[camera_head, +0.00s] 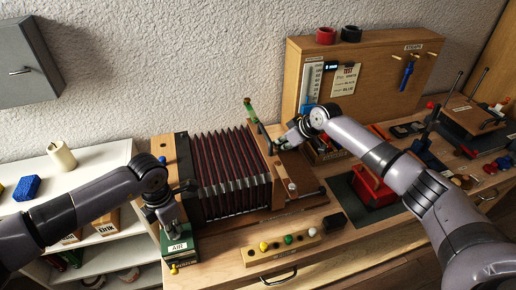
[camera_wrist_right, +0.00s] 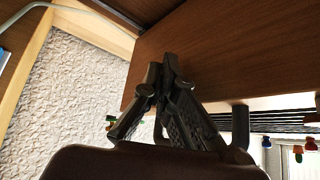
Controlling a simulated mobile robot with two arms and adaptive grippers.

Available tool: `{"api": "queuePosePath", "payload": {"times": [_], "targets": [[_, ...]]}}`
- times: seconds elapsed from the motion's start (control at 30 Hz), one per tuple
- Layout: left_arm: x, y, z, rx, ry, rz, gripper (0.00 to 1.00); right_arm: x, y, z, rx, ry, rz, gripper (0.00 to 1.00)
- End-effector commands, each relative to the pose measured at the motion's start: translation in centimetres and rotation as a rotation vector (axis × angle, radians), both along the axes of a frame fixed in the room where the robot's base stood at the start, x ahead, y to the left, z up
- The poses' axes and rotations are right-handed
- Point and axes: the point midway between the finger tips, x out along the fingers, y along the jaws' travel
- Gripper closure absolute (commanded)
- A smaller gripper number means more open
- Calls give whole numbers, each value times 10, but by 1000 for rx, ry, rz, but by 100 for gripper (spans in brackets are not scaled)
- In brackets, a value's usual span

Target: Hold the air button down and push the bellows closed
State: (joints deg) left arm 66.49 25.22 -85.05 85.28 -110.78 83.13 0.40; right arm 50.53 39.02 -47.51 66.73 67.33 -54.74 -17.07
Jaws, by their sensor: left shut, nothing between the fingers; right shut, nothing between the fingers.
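The bellows (camera_head: 228,178), dark red pleats with pale edges, stand spread between a left wooden end board (camera_head: 170,150) and a right wooden end board (camera_head: 276,180). The green box labelled AIR (camera_head: 181,247) stands at the bellows' front left. My left gripper (camera_head: 172,222) is shut and points down at the top of this box; it hides the button, so I cannot tell whether it is pressed. My right gripper (camera_head: 277,147) is shut at the right board's upper part. In the right wrist view its closed fingertips (camera_wrist_right: 167,72) are at a brown wooden face (camera_wrist_right: 225,50); contact is unclear.
A wooden strip with coloured knobs (camera_head: 283,249) and a small dark block (camera_head: 335,222) lie in front of the bellows. A red box (camera_head: 371,187) on a dark mat stands to the right. A wooden board with a gauge (camera_head: 295,80) rises behind my right arm.

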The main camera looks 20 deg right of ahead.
Motion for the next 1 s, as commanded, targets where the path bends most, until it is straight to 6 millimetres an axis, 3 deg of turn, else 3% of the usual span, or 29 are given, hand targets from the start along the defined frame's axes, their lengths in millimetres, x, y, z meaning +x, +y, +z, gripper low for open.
{"api": "queuePosePath", "payload": {"times": [0.6, 1.0], "targets": [[-1, 0, -1, -1, 1, 0, 100, 0, 33, 0, 2, 0, 3, 100], [0, 0, -1, 0, 1, 0, 100, 0, 40, 0, 1, 0, 2, 100]]}}
